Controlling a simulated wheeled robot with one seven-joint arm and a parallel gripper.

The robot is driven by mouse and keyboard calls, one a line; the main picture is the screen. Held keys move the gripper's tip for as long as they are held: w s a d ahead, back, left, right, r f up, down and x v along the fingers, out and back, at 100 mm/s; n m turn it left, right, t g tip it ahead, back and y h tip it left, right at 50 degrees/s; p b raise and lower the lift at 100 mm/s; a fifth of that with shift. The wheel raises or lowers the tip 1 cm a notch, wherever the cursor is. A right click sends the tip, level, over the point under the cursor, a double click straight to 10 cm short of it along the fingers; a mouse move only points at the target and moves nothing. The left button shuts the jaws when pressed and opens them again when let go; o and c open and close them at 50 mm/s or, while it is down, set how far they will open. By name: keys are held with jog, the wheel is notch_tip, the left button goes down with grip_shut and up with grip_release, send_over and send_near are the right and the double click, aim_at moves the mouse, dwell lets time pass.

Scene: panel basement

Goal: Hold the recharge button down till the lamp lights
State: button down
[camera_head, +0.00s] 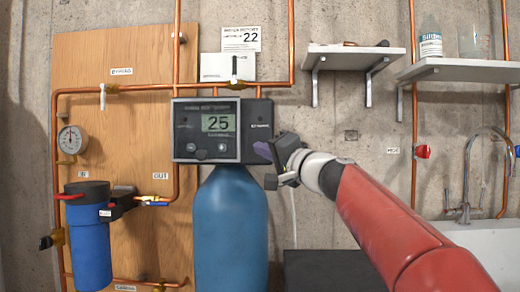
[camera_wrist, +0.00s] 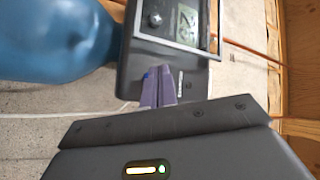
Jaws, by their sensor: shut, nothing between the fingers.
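The dark controller (camera_head: 184,131) sits on top of the blue tank (camera_head: 231,225), its screen (camera_head: 218,123) reading 25. A dark side housing (camera_head: 257,112) with a small label joins its right side. It also shows in the wrist view (camera_wrist: 133,70). My gripper (camera_head: 262,150) is shut and empty, its purple fingertips at the lower part of this housing. In the wrist view the fingers (camera_wrist: 158,82) overlap its face beside a white label (camera_wrist: 180,84). A small blue spot shows at the fingertips. The recharge button is not clearly seen; the fingers may cover it. I cannot tell contact, and see no lit lamp.
Copper pipes (camera_head: 140,88) run around the wooden panel (camera_head: 120,50). A blue filter (camera_head: 90,240) and a gauge (camera_head: 71,140) are at the left. Shelves (camera_head: 352,58) and a sink (camera_head: 490,240) are at the right.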

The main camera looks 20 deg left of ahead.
jog(key=shift+w, duration=0.1)
jog(key=shift+w+a, duration=0.1)
jog(key=shift+w, duration=0.2)
jog(key=shift+w, duration=0.4)
dwell(3.1)
jog(key=shift+s, duration=0.1)
dwell(0.4)
jog(key=shift+s+b, duration=0.5)
jog(key=shift+s, duration=0.15)
